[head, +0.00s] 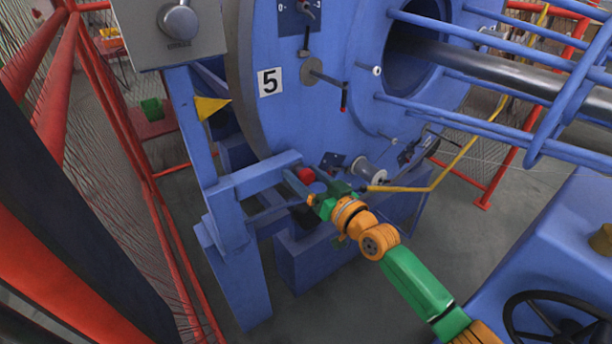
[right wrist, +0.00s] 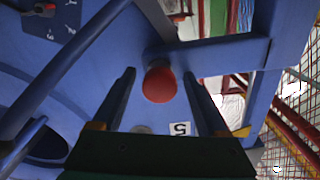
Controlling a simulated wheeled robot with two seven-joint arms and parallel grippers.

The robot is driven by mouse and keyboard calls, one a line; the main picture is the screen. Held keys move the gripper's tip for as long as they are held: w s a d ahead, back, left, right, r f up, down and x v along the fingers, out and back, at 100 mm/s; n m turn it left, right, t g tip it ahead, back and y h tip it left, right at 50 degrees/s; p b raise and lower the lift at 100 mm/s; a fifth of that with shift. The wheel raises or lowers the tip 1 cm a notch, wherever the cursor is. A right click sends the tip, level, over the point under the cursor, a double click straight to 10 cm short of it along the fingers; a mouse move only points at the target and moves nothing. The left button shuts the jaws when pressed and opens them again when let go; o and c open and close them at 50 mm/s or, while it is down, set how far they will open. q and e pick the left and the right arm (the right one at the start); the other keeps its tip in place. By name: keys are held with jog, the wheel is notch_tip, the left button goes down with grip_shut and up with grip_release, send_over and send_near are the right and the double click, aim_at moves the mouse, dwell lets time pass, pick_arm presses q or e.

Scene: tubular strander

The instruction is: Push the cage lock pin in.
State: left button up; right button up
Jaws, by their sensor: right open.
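The cage lock pin shows as a red round knob (head: 305,175) at the blue bracket beside the big blue disc. In the right wrist view the red knob (right wrist: 160,82) is near the middle, on the blue frame. My right gripper (head: 301,194) is open and close to the knob. In the right wrist view its two dark fingers (right wrist: 160,76) stand apart, one on each side of the knob, with nothing visibly held. I cannot tell whether they touch it. The pin's shaft is hidden behind the knob. My left gripper is not in view.
The blue bracket (head: 262,178) and its post (head: 193,130) stand left of the gripper. The blue disc (head: 290,115) bears a number 5 plate (head: 270,81). Red mesh fencing runs along the left.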

aim_at(310, 180)
jog(key=p+v, duration=0.1)
jog(key=v, duration=0.6)
jog(key=shift+p, duration=0.4)
